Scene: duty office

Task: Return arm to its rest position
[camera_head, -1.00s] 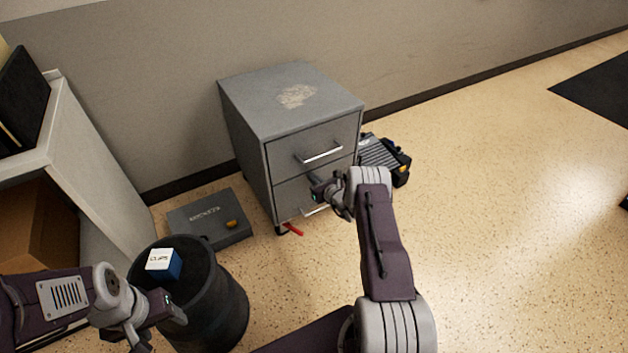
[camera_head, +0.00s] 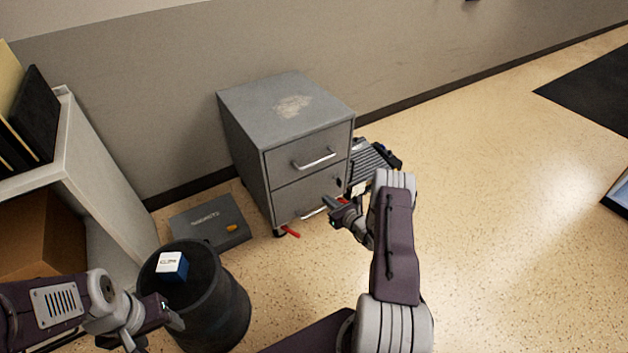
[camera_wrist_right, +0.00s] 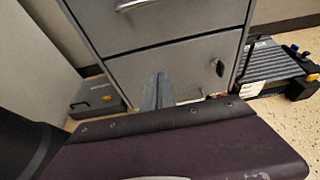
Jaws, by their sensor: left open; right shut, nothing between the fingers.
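My right arm reaches in from the bottom of the head view. Its gripper (camera_head: 330,204) is shut and empty, in front of the lower drawer of the grey cabinet (camera_head: 290,105). Its closed fingers also show in the right wrist view (camera_wrist_right: 158,92), in front of that drawer's face. Both drawers look closed. My left gripper (camera_head: 160,330) is open at the lower left of the head view, beside the black bin (camera_head: 228,310).
A red object (camera_head: 290,232) shows by the cabinet's foot.

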